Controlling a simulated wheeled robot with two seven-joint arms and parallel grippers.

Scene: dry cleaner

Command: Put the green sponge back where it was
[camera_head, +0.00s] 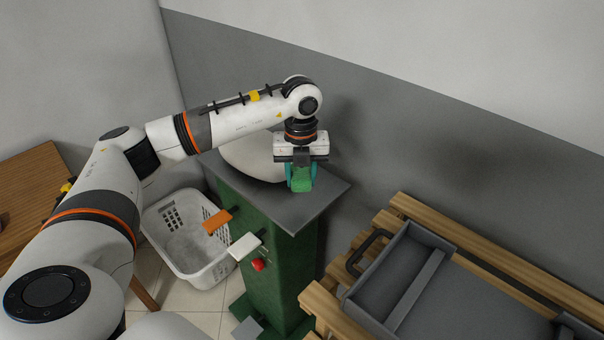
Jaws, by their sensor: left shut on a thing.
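The green sponge (301,183) is between the fingers of my left gripper (301,176), which points down and is shut on it. The gripper is over the grey top (325,197) of a green stand, toward its right part. I cannot tell whether the sponge touches the top or is just above it. My right gripper is not in view.
A pale rounded form (248,158) on the stand is partly hidden behind my left arm. Orange (217,222) and white (244,246) pedals or levers stick out from the stand. A white basket (189,238) stands left. A grey tray (396,268) lies on a wooden rack (490,262) at right.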

